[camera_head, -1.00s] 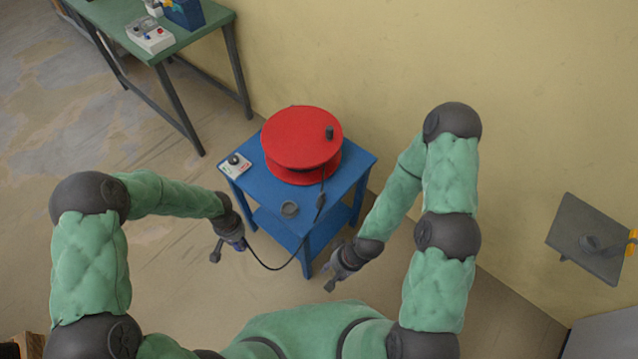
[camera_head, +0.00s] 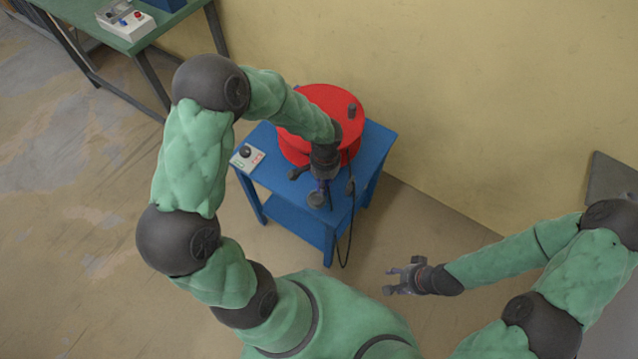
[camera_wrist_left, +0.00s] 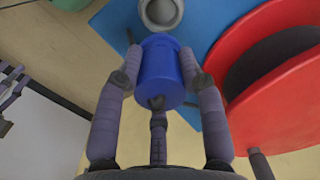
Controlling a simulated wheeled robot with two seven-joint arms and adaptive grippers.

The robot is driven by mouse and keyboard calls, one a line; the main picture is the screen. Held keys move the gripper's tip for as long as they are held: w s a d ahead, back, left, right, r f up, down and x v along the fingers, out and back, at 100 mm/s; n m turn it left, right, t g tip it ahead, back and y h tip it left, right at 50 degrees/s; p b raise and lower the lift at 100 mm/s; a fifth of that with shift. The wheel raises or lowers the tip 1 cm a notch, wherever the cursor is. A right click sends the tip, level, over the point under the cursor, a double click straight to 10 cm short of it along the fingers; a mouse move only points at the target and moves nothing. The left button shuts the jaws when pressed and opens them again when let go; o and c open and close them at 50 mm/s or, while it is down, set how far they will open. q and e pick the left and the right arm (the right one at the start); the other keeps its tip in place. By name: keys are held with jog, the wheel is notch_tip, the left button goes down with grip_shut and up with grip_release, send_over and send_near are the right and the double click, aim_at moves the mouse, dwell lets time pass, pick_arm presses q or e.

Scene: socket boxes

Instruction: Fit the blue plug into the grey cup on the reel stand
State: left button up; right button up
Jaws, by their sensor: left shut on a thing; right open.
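My left gripper (camera_head: 318,184) is above the front of the blue reel stand (camera_head: 376,148). It is shut on the blue plug (camera_wrist_left: 160,70), which shows clearly between its fingers in the left wrist view. The grey cup (camera_head: 315,200) is on the stand top, just in front of the gripper. In the left wrist view the cup (camera_wrist_left: 160,14) lies just beyond the plug's far end, and the plug appears outside it. The gap in height is hard to judge. My right gripper (camera_head: 396,282) is open and empty, to the right of the stand.
A red reel (camera_head: 335,98) stands on the stand behind my left gripper, close to its wrist. A black cable (camera_head: 346,250) hangs over the stand's front right side. A small box with a knob (camera_head: 247,157) sits at the left corner. A green table (camera_head: 150,35) stands back left.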

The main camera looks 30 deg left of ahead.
pick_arm(q)
jog(key=shift+s+a+r+m+b, duration=0.3)
jog(key=shift+a+m+b, duration=0.25)
jog(key=shift+b, duration=0.55)
jog(key=shift+s+a+r+m+b, duration=0.35)
jog(key=shift+s+r+b, duration=0.1)
jog(key=shift+b, duration=0.2)
jog(key=shift+f+b, duration=1.7)
jog(key=shift+f, duration=0.45)
pick_arm(e)
notch_tip(320, 180, down, 8)
pick_arm(q)
jog(key=shift+f, duration=0.2)
pick_arm(e)
jog(key=shift+d+f, duration=0.1)
jog(key=shift+f, duration=0.15)
pick_arm(q)
jog(key=shift+f+b, duration=0.75)
jog(key=shift+f, duration=0.05)
pick_arm(e)
jog(key=shift+f, duration=0.6)
pick_arm(q)
jog(key=shift+f, duration=0.15)
pick_arm(e)
jog(key=shift+f, duration=0.1)
